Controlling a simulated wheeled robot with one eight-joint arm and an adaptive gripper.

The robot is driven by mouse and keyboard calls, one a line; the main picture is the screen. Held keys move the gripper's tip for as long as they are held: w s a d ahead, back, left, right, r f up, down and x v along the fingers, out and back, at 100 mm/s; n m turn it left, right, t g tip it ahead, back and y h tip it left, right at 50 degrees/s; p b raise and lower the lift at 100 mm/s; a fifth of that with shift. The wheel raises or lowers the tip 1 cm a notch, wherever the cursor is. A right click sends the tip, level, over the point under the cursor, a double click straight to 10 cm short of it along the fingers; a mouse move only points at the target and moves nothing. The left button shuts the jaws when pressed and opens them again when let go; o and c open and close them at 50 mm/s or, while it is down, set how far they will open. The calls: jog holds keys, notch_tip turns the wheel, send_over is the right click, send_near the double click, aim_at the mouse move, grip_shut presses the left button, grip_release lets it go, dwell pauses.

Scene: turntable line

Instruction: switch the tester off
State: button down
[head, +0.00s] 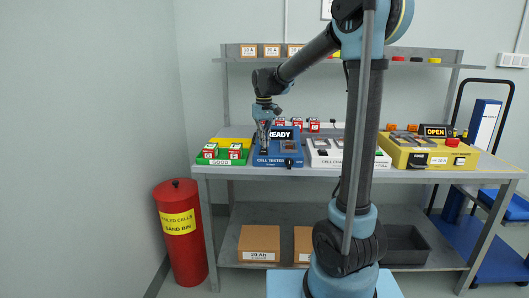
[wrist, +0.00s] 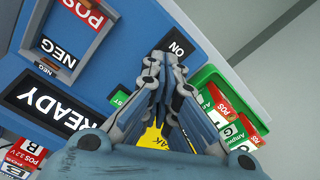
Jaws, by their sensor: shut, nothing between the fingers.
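The blue cell tester (head: 290,161) stands on the bench in the head view, left of the middle. Its black display (head: 281,134) reads READY, and the same display (wrist: 45,103) shows upside down in the wrist view. My gripper (head: 264,150) points down over the left part of the tester. In the wrist view its shut fingertips (wrist: 165,60) are beside a black ON label (wrist: 178,48). The fingers cover the area around that label, so the switch itself is hidden. I cannot tell whether the fingertips touch the tester.
A green GOOD tray (head: 223,161) with cells is left of the tester. A white cell unit (head: 325,160) is to its right, partly behind my arm. A yellow unit (head: 425,158) reading OPEN stands farther right. A red sand bin (head: 181,240) stands on the floor at left.

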jog(key=shift+f, duration=0.65)
dwell(0.4)
jog(key=shift+r, duration=3.5)
